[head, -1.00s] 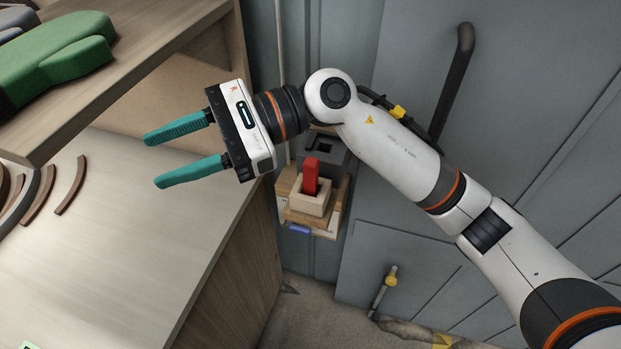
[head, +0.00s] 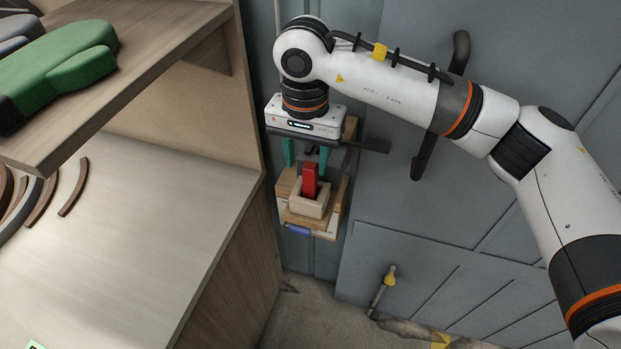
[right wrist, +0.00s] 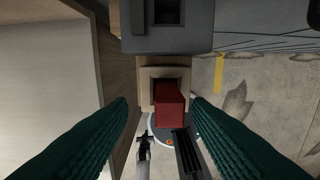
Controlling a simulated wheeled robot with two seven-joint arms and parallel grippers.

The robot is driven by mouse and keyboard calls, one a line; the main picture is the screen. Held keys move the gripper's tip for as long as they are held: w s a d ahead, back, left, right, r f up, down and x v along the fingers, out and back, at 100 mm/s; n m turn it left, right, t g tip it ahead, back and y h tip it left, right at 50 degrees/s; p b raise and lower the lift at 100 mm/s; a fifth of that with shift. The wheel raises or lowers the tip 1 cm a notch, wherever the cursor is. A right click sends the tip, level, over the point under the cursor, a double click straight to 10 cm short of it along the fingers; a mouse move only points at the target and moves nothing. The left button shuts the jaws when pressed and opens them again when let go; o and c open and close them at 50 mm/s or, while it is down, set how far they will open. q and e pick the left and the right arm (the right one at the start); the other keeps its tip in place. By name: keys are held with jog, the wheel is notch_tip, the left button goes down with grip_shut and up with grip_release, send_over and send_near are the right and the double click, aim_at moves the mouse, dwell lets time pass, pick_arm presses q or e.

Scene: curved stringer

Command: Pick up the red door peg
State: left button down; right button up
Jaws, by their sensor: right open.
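The red door peg (head: 310,181) stands upright in a pale square socket block (head: 308,205) on a small wooden wall bracket. It also shows in the right wrist view (right wrist: 169,106), seen from above, between the fingers and apart from them. My right gripper (head: 306,170) points down just above and behind the peg in the head view. Its teal fingers (right wrist: 162,112) are spread and empty. The lower part of the peg is hidden inside the socket. My left gripper is not in view.
A grey block (right wrist: 168,38) with a square hole sits beside the peg's socket. A wooden bench (head: 150,240) with curved strips stands at left, under a shelf (head: 150,70) holding green gloves (head: 60,65). A grey door (head: 430,240) with a dark handle (head: 425,150) is at right.

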aim_at(310, 179)
jog(key=f, duration=0.1)
jog(key=f+p, duration=0.1)
jog(key=f, duration=0.1)
jog(key=f+p, duration=0.1)
jog(key=shift+s+d+f, duration=0.2)
jog(key=shift+d+f, duration=0.2)
jog(key=shift+f, duration=0.4)
jog(key=shift+a, duration=0.1)
jog(key=shift+c, duration=0.4)
grip_shut()
